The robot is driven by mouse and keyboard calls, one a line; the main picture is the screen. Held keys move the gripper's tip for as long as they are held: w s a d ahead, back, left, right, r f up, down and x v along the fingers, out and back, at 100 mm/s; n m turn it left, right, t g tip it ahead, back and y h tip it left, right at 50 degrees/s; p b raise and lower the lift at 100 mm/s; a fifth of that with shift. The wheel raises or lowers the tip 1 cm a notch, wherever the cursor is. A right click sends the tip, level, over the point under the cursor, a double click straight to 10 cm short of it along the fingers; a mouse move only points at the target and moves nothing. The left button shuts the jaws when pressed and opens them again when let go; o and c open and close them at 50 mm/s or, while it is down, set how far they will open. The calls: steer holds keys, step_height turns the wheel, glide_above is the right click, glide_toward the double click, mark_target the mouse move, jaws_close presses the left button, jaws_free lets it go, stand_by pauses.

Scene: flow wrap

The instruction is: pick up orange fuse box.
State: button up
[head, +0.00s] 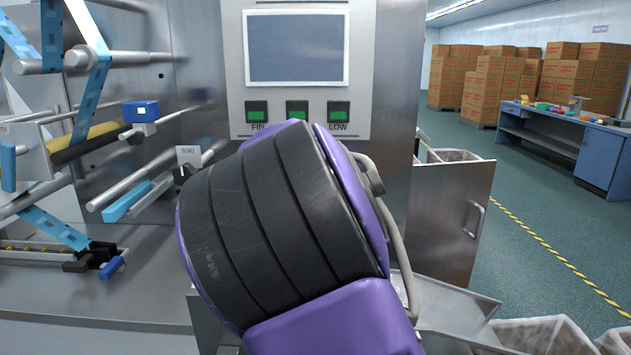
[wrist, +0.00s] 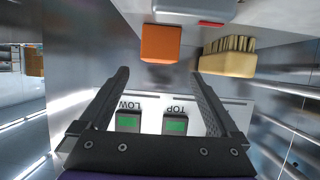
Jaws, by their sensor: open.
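The orange fuse box (wrist: 160,43) shows in the wrist view as a small orange block at the top centre, on or against a grey surface. My gripper (wrist: 159,74) is open and empty, its two dark fingers apart. The box lies beyond the fingertips, roughly in line with the gap between them, and is not touched. In the head view I cannot make out the box, and my purple and black arm fills the middle and hides the gripper.
A tan brush (wrist: 227,62) lies close to the right of the box, and a grey object with a red part (wrist: 194,10) lies beyond it. A machine panel with a screen (head: 296,48) and green buttons (head: 297,112) stands behind my arm.

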steer(key=shift+x, duration=2.65)
steer(key=shift+s+d+f, duration=0.1)
steer(key=shift+f, duration=0.05)
steer(key=c, duration=1.5)
